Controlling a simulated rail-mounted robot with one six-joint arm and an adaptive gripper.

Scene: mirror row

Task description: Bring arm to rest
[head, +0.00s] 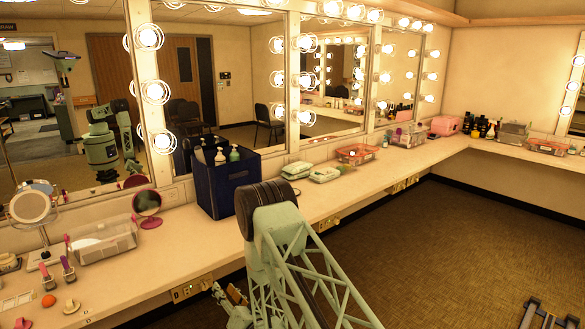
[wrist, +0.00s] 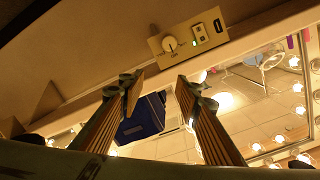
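My arm rises from the bottom of the head view, with its dark-capped elbow in front of the counter (head: 130,268). My gripper (head: 228,296) hangs low beside the counter's front edge, partly hidden by my arm. In the wrist view my gripper (wrist: 160,85) shows two ribbed fingers spread well apart with nothing held between them. A dark blue bin (wrist: 142,118) shows in the background between the fingers. An outlet panel with a round knob (wrist: 188,36) lies just beyond the fingertips.
The blue bin (head: 217,180) holds bottles on the counter behind my arm. The brown carpet (head: 450,235) at right is mostly clear.

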